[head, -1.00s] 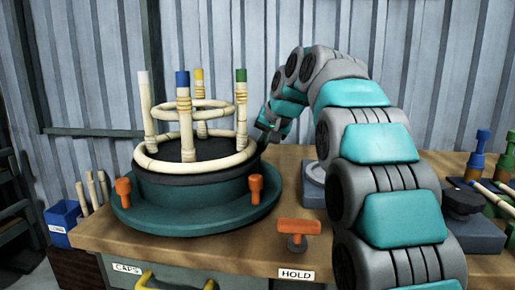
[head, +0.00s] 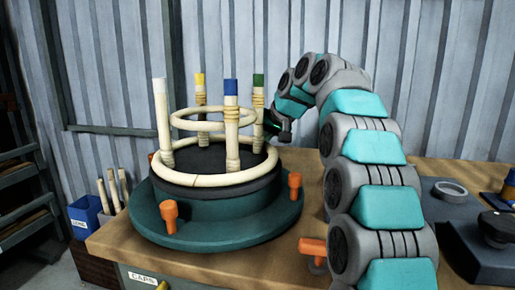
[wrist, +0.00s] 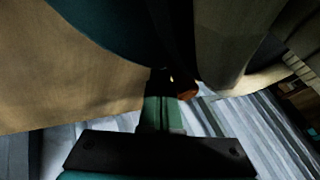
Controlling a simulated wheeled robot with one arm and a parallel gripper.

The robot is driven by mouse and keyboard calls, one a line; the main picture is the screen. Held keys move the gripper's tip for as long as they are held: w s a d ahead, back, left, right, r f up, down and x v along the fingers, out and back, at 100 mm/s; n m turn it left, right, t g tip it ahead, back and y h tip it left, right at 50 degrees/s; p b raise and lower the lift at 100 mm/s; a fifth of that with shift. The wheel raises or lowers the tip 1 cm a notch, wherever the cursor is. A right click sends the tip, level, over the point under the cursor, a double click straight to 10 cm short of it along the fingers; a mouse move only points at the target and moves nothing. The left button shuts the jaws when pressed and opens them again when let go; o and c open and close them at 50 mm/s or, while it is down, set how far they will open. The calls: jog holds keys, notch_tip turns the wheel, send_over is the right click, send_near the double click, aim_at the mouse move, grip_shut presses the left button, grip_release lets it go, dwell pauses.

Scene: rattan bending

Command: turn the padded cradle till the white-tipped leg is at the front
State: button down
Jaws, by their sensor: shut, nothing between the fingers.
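The padded cradle is a round teal turntable (head: 220,230) with a dark pad and rattan rings. The white-tipped leg (head: 163,120) stands upright at its left side. The blue-tipped leg (head: 232,125) is at the front, slightly right, the yellow-tipped leg (head: 200,90) at the back and the green-tipped leg (head: 258,95) at the right. Orange pegs stand on the rim, at front left (head: 169,215) and right (head: 294,186). My gripper (head: 272,128) is behind the cradle's right side, partly hidden. In the wrist view its shut fingers (wrist: 160,105) are beside an orange peg (wrist: 187,91); contact is unclear.
An orange handle (head: 310,247) is on the bench at front right, by my arm. A blue bin (head: 85,220) and upright sticks (head: 113,190) are at the left. A dark block with a grey ring (head: 450,189) is at the right. The corrugated wall (head: 230,40) is close behind.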

jog(key=shift+w+a+f+n, duration=0.1)
jog(key=shift+w+a+n, duration=0.25)
jog(key=shift+a, duration=0.25)
dwell(0.4)
